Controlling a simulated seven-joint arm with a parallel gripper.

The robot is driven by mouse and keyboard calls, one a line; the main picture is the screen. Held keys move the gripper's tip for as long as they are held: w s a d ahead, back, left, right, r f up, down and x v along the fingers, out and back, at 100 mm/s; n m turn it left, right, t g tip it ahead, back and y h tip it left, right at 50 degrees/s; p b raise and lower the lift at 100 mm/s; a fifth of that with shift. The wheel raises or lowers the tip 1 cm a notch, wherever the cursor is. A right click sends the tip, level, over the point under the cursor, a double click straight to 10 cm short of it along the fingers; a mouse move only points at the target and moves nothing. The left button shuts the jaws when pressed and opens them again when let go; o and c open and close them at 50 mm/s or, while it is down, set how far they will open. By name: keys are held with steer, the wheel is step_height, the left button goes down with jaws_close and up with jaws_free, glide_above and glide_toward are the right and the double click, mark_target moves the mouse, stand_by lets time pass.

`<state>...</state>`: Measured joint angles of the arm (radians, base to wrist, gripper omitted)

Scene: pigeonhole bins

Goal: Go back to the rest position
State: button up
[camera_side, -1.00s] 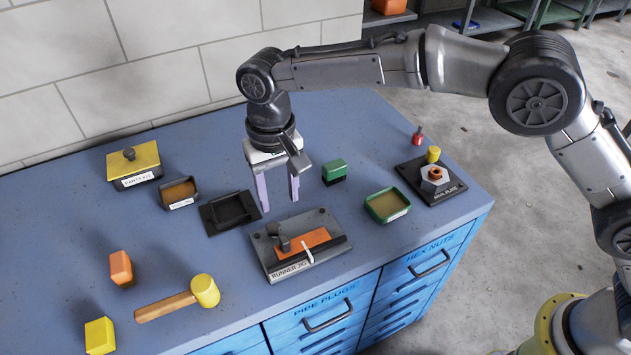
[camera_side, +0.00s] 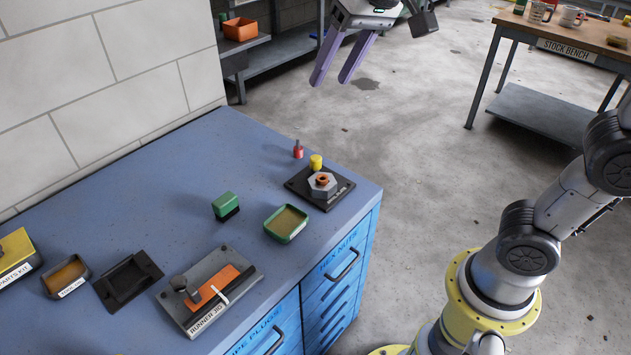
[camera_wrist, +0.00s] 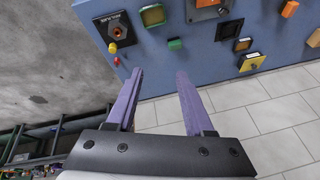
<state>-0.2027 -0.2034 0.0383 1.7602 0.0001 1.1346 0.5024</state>
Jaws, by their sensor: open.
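My gripper (camera_side: 345,82) is at the top of the side view, raised high and away from the blue workbench. Its two purple fingers are apart with nothing between them. In the wrist view the open fingers (camera_wrist: 158,75) reach toward the bench's back edge and the tiled wall. The blue bench top (camera_side: 150,200) lies below, at the left of the side view. The upper part of my arm is out of the side view.
The bench holds a runner jig (camera_side: 206,290), a black tray (camera_side: 128,281), a green block (camera_side: 226,206), a green bin (camera_side: 286,223) and a dark plate with a hex nut (camera_side: 321,186). A stock bench (camera_side: 570,40) stands at the far right. Open floor lies between the benches.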

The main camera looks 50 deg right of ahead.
steer(key=s+d+f+t, duration=0.1)
steer(key=s+d+f, duration=0.15)
steer(key=s, duration=0.25)
steer(key=s+d+f, duration=0.1)
steer(key=s+d, duration=0.2)
steer(key=s, duration=0.3)
steer(key=s+d+f+n+h, duration=0.1)
steer(key=s+f+n, duration=0.2)
steer(key=s+f, duration=0.3)
step_height(320, 180, down, 2)
steer(key=shift+d+f, duration=0.1)
steer(key=shift+d, duration=0.05)
